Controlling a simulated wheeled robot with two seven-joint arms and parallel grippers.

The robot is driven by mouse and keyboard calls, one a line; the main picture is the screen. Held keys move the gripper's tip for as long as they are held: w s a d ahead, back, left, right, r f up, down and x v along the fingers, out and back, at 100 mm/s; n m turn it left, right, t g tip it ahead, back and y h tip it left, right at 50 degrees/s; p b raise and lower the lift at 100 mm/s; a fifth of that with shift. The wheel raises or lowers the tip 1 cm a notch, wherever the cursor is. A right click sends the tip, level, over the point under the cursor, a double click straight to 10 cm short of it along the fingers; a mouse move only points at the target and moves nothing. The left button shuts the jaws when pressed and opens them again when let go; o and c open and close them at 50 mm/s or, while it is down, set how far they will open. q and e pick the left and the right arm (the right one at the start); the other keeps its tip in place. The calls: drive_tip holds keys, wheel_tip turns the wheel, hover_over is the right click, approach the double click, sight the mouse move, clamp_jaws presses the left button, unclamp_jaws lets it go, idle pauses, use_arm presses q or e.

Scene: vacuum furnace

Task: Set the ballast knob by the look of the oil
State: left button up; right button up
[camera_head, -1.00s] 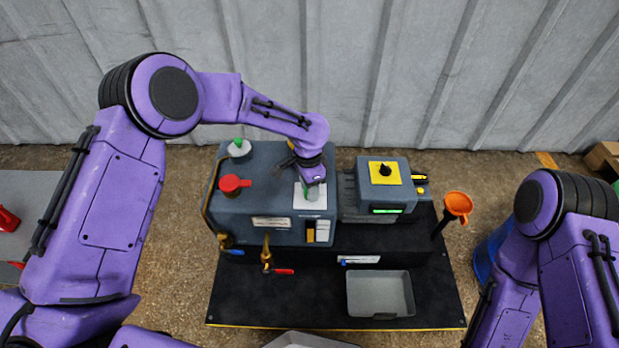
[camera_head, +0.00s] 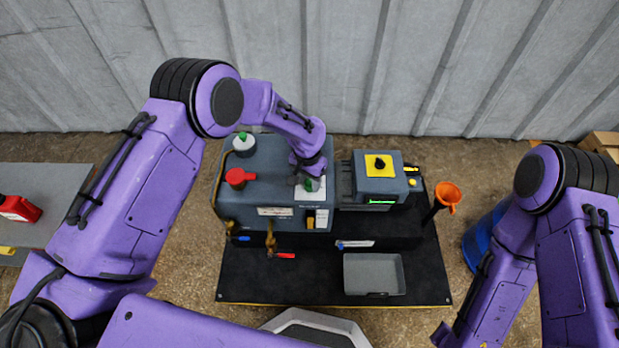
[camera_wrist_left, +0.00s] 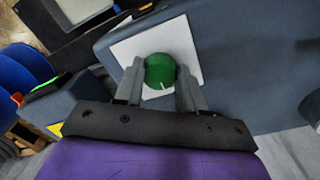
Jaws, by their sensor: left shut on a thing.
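The green ballast knob (camera_wrist_left: 160,72) sits on a white plate (camera_wrist_left: 190,38) on top of the grey pump housing (camera_head: 268,185). A short white mark shows on the knob's edge. My left gripper (camera_wrist_left: 160,78) has its two fingers on either side of the knob and is shut on it. In the head view the left gripper (camera_head: 309,183) comes down over the white plate and hides much of the knob. My right gripper is not clearly visible.
A red cap (camera_head: 238,178) and a green-topped white cap (camera_head: 243,143) stand on the housing. A motor box (camera_head: 379,178) with a yellow plate is to the right. A grey tray (camera_head: 375,274), an orange funnel (camera_head: 448,194) and a red-handled valve (camera_head: 272,243) are nearby.

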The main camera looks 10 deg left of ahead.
sight(308, 182)
idle(0.3)
use_arm(q)
drive_tip(key=o, duration=1.1)
drive_tip(key=shift+c, duration=0.2)
wheel_tip(308, 182, up, 10)
drive_tip(key=p, duration=0.2)
drive_tip(key=shift+a+r, duration=0.25)
drive_tip(key=shift+w, duration=0.15)
